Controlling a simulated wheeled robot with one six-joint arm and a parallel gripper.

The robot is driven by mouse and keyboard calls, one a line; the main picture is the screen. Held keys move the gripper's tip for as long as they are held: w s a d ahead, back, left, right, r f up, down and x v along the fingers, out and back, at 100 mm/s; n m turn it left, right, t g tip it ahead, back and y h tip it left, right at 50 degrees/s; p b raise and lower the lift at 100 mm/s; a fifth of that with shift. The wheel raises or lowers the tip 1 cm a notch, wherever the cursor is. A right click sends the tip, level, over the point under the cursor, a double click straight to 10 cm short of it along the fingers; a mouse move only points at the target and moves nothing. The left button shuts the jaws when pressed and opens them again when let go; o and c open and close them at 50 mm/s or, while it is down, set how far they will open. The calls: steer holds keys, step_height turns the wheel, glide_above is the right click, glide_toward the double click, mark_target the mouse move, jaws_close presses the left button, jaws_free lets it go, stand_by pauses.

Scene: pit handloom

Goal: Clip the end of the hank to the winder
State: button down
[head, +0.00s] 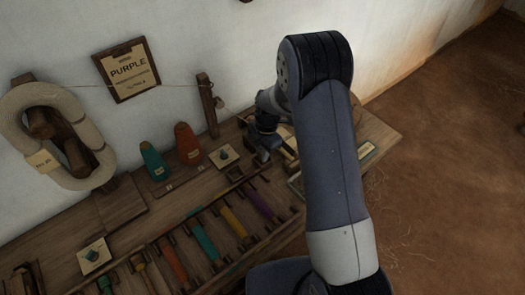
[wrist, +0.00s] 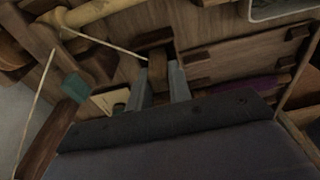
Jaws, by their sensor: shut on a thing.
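The cream hank (head: 20,122) hangs over two wooden pegs on the wall at the left of the head view. Its thin yarn runs right along the wall to an upright wooden post (head: 205,100). In the wrist view the yarn (wrist: 110,45) comes to a small wooden block (wrist: 157,70), seemingly the hank's end piece. My gripper (wrist: 160,88) is shut on this block, a finger on each side. In the head view my gripper (head: 262,157) is low over the bench, right of the post. I cannot make out the winder for certain; my arm hides part of the bench's right end.
A teal cone (head: 153,162) and an orange cone (head: 187,145) stand left of my gripper. Several coloured bobbins (head: 205,240) lie in a rack along the bench front. A "PURPLE" sign (head: 127,70) hangs on the wall. The floor at right is clear.

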steer(key=c, duration=0.9)
jaws_free()
steer(key=shift+r+p, duration=2.1)
steer(key=shift+r, duration=1.95)
steer(key=shift+f, duration=0.1)
step_height(320, 180, down, 8)
steer(key=b, duration=0.4)
steer(key=shift+r+p, duration=0.85)
steer(key=shift+r, duration=0.15)
